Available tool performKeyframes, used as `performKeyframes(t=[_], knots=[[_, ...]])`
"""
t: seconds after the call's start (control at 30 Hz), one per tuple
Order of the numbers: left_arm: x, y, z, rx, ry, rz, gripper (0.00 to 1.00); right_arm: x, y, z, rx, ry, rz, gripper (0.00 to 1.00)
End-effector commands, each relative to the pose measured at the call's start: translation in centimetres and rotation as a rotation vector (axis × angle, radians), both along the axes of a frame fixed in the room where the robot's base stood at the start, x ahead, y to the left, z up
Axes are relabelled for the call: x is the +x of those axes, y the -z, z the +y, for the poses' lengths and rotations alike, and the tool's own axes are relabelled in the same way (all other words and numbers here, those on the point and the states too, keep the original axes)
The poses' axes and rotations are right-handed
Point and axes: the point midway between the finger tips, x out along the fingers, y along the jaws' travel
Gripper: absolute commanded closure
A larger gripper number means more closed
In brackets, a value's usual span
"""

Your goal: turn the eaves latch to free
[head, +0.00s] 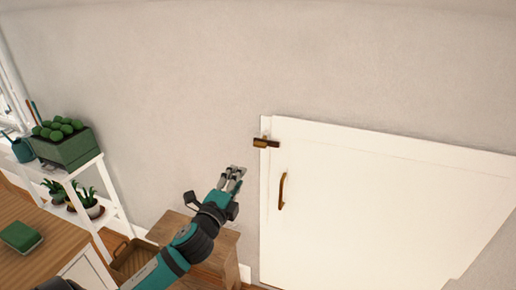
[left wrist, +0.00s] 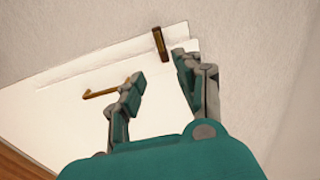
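The eaves latch (head: 266,143) is a small brown and brass bar at the top left corner of the white eaves door (head: 370,210). In the head view it lies roughly level across the door's left edge. In the left wrist view the latch (left wrist: 160,43) shows beyond the fingertips, close to the right finger in the picture. My left gripper (head: 237,172) is below and to the left of the latch, apart from it. Its fingers (left wrist: 157,72) are spread and nothing is between them. My right gripper is in neither view.
A brown door handle (head: 282,191) sits on the door below the latch. A wooden crate or stand (head: 175,225) is under my left arm. A white shelf (head: 85,168) with plants and a wooden table (head: 35,225) are at the left. The wall around the latch is bare.

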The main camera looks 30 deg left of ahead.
Motion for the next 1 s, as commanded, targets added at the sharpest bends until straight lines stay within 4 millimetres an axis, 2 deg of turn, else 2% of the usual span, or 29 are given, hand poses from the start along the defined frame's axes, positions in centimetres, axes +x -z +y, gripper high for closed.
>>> performKeyframes(t=[0.17,0.5,0.7,0.83,1.0], knots=[[2.7,-0.3,0.7,0.0,-0.002,-0.002,0.65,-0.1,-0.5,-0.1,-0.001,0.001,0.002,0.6],[10.0,-0.2,2.4,-0.004,-0.002,-0.002,0.65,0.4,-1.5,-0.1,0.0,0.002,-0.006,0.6],[13.7,-0.2,3.3,-0.004,-0.002,0.0,0.65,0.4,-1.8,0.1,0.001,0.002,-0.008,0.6],[15.3,-0.1,3.7,-0.005,-0.001,0.0,0.65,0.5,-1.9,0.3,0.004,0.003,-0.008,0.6],[16.3,0.0,3.9,-0.004,0.001,0.001,0.65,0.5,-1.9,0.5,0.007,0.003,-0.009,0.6]])
